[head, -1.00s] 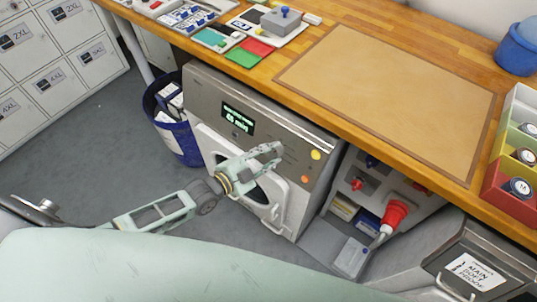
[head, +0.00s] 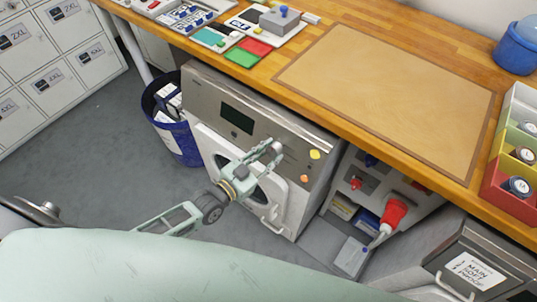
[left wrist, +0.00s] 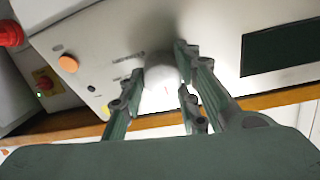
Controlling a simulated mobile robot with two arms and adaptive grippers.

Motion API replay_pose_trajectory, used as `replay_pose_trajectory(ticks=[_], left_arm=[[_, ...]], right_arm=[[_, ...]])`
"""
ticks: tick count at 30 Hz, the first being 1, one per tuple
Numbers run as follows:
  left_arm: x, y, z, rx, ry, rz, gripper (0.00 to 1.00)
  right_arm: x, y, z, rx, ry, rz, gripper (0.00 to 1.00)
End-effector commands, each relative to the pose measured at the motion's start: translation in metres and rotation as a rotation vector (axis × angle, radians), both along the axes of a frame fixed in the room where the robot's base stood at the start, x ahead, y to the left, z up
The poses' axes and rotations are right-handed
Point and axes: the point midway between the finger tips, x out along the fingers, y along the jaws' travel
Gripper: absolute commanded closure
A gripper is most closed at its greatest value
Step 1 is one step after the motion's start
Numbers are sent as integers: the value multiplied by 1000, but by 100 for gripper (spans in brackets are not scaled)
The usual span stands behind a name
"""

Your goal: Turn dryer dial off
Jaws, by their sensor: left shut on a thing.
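The dryer (head: 200,92) stands under the wooden counter, with its panel facing me. Its display (head: 237,118) is dark, and in the left wrist view the display (left wrist: 282,48) is dark too. The dial (left wrist: 161,80) is a pale round knob on the panel. My left gripper (head: 272,150) reaches the panel right of the display. In the left wrist view its fingers (left wrist: 160,64) are on both sides of the dial, shut on it. In the head view the gripper hides the dial. My right gripper is not in view.
A yellow button (head: 315,154) and an orange button (head: 304,179) sit right of the dial. A blue bin (head: 182,141) stands left of the dryer. A red-handled thing (head: 394,215) is at the right. The counter (head: 350,125) overhangs the panel.

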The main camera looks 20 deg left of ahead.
Motion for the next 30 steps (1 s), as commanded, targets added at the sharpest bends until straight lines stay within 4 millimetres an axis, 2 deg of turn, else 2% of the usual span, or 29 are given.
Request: replay_pose_trajectory(ticks=[1, 12, 13, 17, 30], left_arm=[[-5, -4, -7, -2, 17, -6, 96], [-5, -4, -6, -4, 18, -5, 96], [-5, -4, -6, -4, 18, -5, 68], [-5, -4, -6, -3, 16, -5, 56], [-5, 0, -2, -4, 8, -1, 55]], right_arm=[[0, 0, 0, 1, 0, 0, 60], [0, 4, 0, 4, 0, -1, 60], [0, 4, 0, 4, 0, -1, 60], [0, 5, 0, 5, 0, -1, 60], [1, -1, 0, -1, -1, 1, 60]])
